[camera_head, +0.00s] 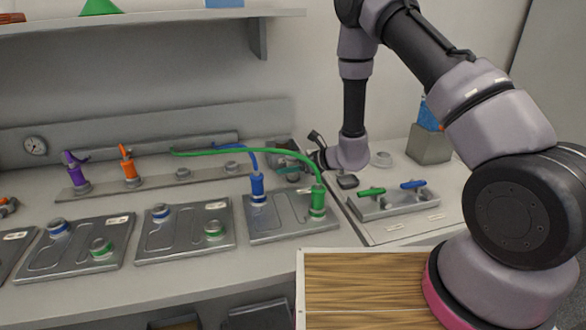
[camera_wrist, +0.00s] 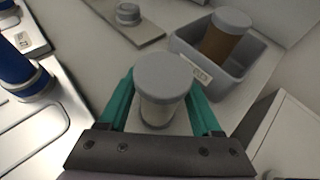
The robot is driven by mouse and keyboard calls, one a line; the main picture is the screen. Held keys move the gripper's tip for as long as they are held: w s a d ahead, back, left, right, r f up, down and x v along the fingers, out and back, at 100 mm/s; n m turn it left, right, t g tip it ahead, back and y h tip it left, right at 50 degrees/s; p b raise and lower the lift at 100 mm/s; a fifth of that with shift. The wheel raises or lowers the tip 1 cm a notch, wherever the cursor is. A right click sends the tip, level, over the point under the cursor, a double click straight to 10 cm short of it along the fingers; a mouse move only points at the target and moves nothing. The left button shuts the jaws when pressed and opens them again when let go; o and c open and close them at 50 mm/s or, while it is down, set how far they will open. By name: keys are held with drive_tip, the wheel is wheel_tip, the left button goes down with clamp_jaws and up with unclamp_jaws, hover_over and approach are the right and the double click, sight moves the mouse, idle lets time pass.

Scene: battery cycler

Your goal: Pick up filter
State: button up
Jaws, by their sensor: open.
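A filter-like cylinder (camera_wrist: 162,85) with a grey cap and a pale, see-through body stands upright in the wrist view. My gripper (camera_wrist: 160,100) has its teal fingers open, one on each side of this cylinder. Whether either finger touches it I cannot tell. A second cylinder (camera_wrist: 226,38), brown with a grey cap, stands in a labelled grey bin (camera_wrist: 252,76) just behind and to the right. In the head view my gripper (camera_head: 291,174) is low at the back of the bench, and the cylinder there is too small to make out.
A metal plate with a blue connector (camera_head: 257,188) and a green connector (camera_head: 318,202) lies to the left and front of my gripper. A green hose (camera_head: 240,151) arches close by. A tray (camera_head: 393,206) with green and blue handles is to the right.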

drive_tip(key=shift+w+a+f, duration=0.3)
drive_tip(key=shift+w+a, duration=0.05)
drive_tip(key=shift+a, duration=0.2)
drive_tip(key=c, duration=1)
drive_tip(key=shift+c, duration=0.2)
drive_tip(key=shift+r, duration=0.15)
